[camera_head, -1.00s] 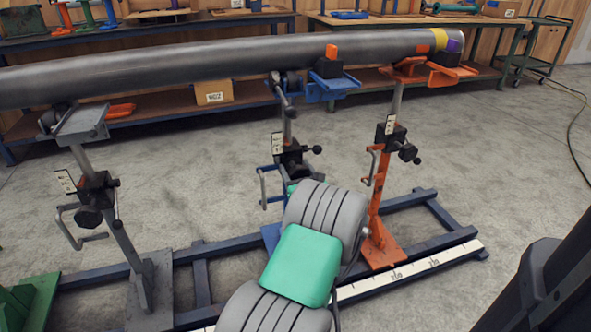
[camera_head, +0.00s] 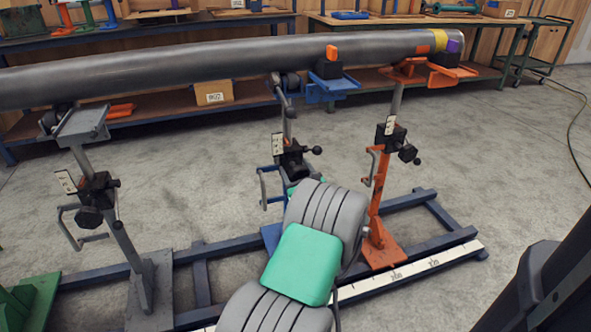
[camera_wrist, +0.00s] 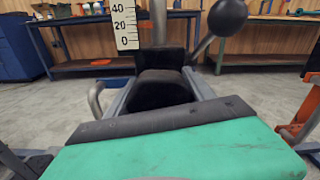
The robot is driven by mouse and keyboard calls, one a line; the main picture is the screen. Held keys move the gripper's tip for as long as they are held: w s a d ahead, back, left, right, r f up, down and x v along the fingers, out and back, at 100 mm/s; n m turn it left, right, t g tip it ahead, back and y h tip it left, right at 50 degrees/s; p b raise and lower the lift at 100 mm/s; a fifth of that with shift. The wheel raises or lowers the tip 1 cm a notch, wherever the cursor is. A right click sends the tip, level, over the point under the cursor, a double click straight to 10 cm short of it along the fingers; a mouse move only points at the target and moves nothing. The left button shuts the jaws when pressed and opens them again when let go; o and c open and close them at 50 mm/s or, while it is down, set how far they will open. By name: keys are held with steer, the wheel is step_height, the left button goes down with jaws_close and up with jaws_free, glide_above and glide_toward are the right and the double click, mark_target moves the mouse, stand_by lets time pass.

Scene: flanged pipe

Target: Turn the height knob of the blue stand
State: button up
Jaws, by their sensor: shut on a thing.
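The blue stand (camera_head: 328,88) is the middle one under the long grey pipe (camera_head: 180,68). Its black clamp block (camera_head: 291,160) sits on the post, with a white scale plate and a ball-ended lever beside it. In the wrist view, my gripper (camera_wrist: 162,82) reaches forward with a finger on each side of a black knob (camera_wrist: 163,92), and is shut on it. The scale plate (camera_wrist: 125,25) is above left of the knob, and the ball lever (camera_wrist: 227,18) is above right. In the head view, my arm hides the knob and most of my gripper.
An orange stand (camera_head: 378,205) is close on the right, and a grey stand (camera_head: 112,225) is on the left. A bent blue-stand handle (camera_wrist: 95,100) is left of my fingers. Blue floor rails (camera_head: 220,250) run beneath. Workbenches line the back, with open floor before them.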

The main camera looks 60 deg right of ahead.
steer(key=n, duration=0.5)
steer(key=shift+f, duration=0.1)
steer(key=n+b, duration=0.1)
steer(key=n, duration=0.4)
steer(key=shift+n, duration=0.4)
steer(key=o, duration=1.4)
steer(key=shift+c, duration=0.2)
steer(key=shift+a, duration=0.1)
steer(key=p+v, duration=0.1)
steer(key=v, duration=0.6)
steer(key=shift+s+a, duration=0.25)
steer(key=shift+a, duration=0.05)
